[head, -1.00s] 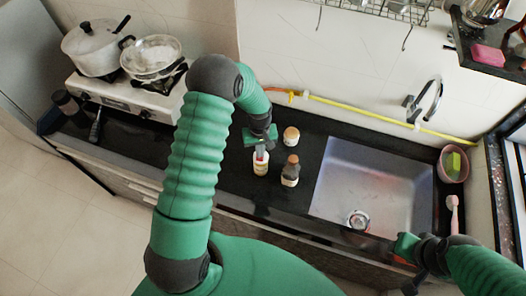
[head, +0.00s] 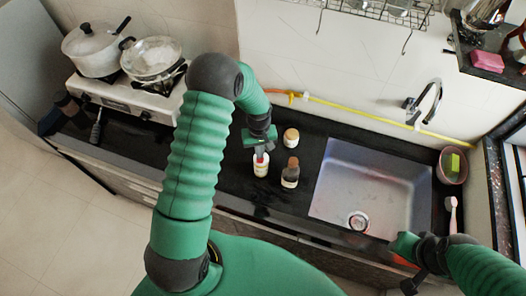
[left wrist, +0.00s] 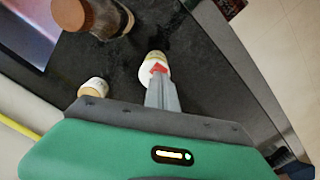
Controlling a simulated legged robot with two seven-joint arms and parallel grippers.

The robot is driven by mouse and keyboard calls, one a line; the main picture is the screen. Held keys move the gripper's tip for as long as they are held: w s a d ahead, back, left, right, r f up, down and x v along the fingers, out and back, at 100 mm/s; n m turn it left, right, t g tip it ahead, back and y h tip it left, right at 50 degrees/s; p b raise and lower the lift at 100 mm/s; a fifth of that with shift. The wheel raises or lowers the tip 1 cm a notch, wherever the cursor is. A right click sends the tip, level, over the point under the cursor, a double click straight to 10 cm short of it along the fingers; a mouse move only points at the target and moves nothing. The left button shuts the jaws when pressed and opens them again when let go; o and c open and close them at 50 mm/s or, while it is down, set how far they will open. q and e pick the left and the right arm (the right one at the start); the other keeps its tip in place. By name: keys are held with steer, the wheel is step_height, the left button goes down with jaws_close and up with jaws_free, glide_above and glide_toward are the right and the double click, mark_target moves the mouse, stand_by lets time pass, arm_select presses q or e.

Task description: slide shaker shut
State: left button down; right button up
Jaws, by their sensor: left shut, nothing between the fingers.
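A small white shaker (head: 261,169) with a yellowish band and a red part on top stands upright on the dark counter. It also shows in the left wrist view (left wrist: 153,58). My left gripper (head: 260,154) is over the shaker from behind, its fingers shut and empty. In the left wrist view, the left fingertips (left wrist: 158,78) are at the red part; I cannot tell whether they touch it. The fingers hide part of the shaker's top. My right gripper (head: 403,252) is at the sink's front edge, far from the shaker; its jaws are unclear.
A brown-capped jar (head: 290,174) stands close to the right of the shaker, and a small jar with a tan lid (head: 291,138) is behind. The sink (head: 375,185) lies further right. A stove (head: 140,98) with pots is at left. Bare counter lies left of the shaker.

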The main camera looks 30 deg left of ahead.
arm_select(q)
step_height(320, 180, up, 2)
steer(key=shift+r+p, duration=0.25)
steer(key=shift+p, duration=0.45)
steer(key=shift+d+r+p, duration=0.15)
steer(key=shift+r+p, duration=0.95)
steer(key=shift+r, duration=0.5)
steer(key=shift+f, duration=0.1)
